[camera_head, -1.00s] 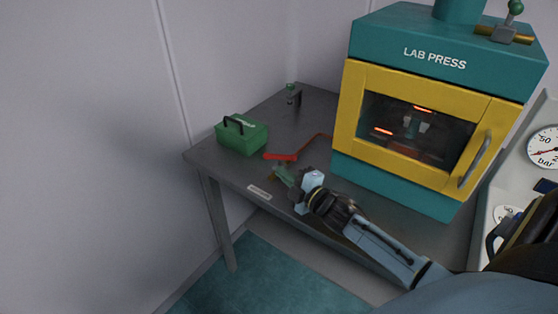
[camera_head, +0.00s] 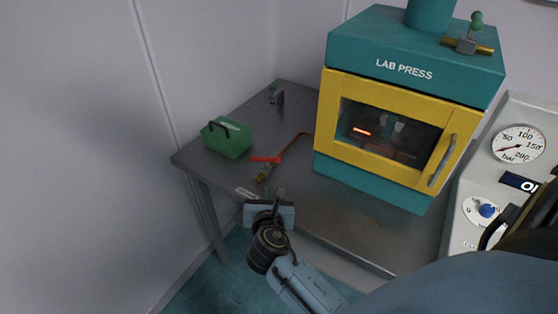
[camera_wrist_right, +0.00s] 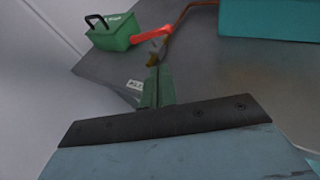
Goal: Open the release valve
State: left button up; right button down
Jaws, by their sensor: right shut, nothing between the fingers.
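A valve with a red lever handle (camera_head: 266,159) sits near the front left of the grey table, and the lever lies crosswise. Its small brass body (camera_head: 264,174) is below the lever, and a copper pipe (camera_head: 297,139) runs from it toward the press. The red lever also shows in the right wrist view (camera_wrist_right: 152,35), beyond my fingertips. My right gripper (camera_head: 279,192) is shut and empty at the table's front edge, apart from the lever. Its green fingers (camera_wrist_right: 157,85) are together in the wrist view. My left gripper is not in view.
A green toolbox (camera_head: 228,140) stands left of the valve. The teal and yellow lab press (camera_head: 395,125) stands to the right, with a green-knobbed valve (camera_head: 468,42) on top. A small green-topped fitting (camera_head: 275,95) is at the back. A gauge panel (camera_head: 480,165) is far right.

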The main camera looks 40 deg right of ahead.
jog(key=shift+s+r+h, duration=0.3)
jog(key=shift+d, duration=0.1)
jog(key=b, duration=0.1)
send_near(274, 160)
jog(key=x, duration=0.5)
jog(key=shift+f, duration=0.1)
jog(key=shift+w+d, duration=0.45)
jog(key=shift+w, duration=0.15)
